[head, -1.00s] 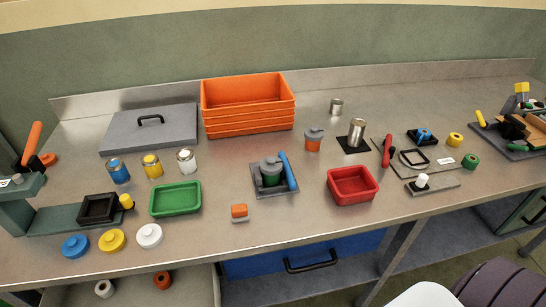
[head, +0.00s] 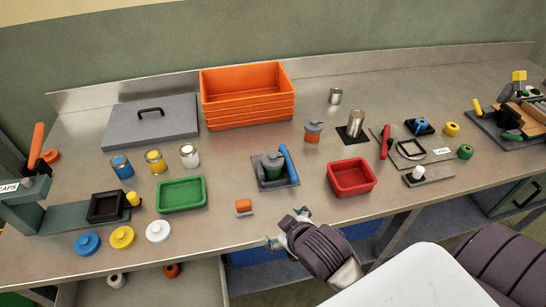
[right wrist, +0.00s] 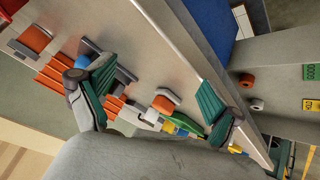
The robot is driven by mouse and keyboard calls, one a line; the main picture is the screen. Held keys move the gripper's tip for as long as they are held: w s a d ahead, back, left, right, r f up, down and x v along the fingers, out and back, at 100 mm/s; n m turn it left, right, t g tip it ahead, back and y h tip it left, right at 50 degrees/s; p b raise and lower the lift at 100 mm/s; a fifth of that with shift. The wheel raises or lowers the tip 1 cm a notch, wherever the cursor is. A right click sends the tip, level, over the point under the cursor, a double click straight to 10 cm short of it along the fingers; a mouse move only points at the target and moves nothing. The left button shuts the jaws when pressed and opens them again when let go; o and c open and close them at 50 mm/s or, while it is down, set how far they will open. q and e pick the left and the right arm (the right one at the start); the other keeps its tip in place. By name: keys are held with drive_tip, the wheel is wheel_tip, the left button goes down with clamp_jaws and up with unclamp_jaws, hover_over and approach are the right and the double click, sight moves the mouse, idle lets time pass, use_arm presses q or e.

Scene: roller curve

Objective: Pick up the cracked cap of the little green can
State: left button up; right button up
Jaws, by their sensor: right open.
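The little green can (head: 273,172) stands in a grey holder (head: 263,186) with a blue handle (head: 289,164), near the middle of the bench. A grey cap (head: 272,159) sits on top of it; a crack is too small to make out. My right gripper (head: 288,227) is open and empty over the front edge of the bench, in front of the holder and apart from it. In the right wrist view its two fingers (right wrist: 153,98) are spread wide. There one finger hides most of the holder, and the can cannot be made out. My left gripper is not in view.
A small orange and grey block (head: 244,207) lies left of my right gripper. A red tray (head: 351,192) stands right of the holder and a green tray (head: 181,208) left of it. A grey-capped orange can (head: 313,134) and an orange crate (head: 247,123) stand behind.

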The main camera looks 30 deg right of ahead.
drive_tip(key=w+a+r+n+t+y, duration=0.35)
drive_tip(key=w+r+n+t, duration=0.2)
drive_tip(key=w+r, duration=0.35)
drive_tip(key=w+a+r+n+t+y, duration=0.2)
drive_tip(key=w+a+r+n+t, duration=0.35)
drive_tip(key=r, duration=0.65)
drive_tip(key=s+a+r+n+g+y, duration=0.1)
drive_tip(key=a+r+n+g+y, duration=0.4)
drive_tip(key=n+y, duration=0.5)
drive_tip(key=a+r+n+g+y, duration=0.3)
drive_tip(key=a+n+g+y, duration=0.3)
drive_tip(key=n, duration=0.7)
drive_tip(key=n+g+h+p, duration=0.2)
drive_tip(key=n+g+h, duration=0.9)
drive_tip(key=h, duration=1)
hover_over(273, 155)
wheel_tip(273, 155, down, 17)
drive_tip(key=shift+f+n+t, duration=0.15)
drive_tip(key=shift+n+t, duration=0.85)
drive_tip(key=shift+t, duration=0.2)
drive_tip(key=shift+f, duration=0.3)
wheel_tip(273, 155, down, 5)
drive_tip(key=p, duration=0.3)
drive_tip(key=shift+r, duration=0.1)
drive_tip(key=shift+f, duration=0.3)
drive_tip(key=c, duration=0.9)
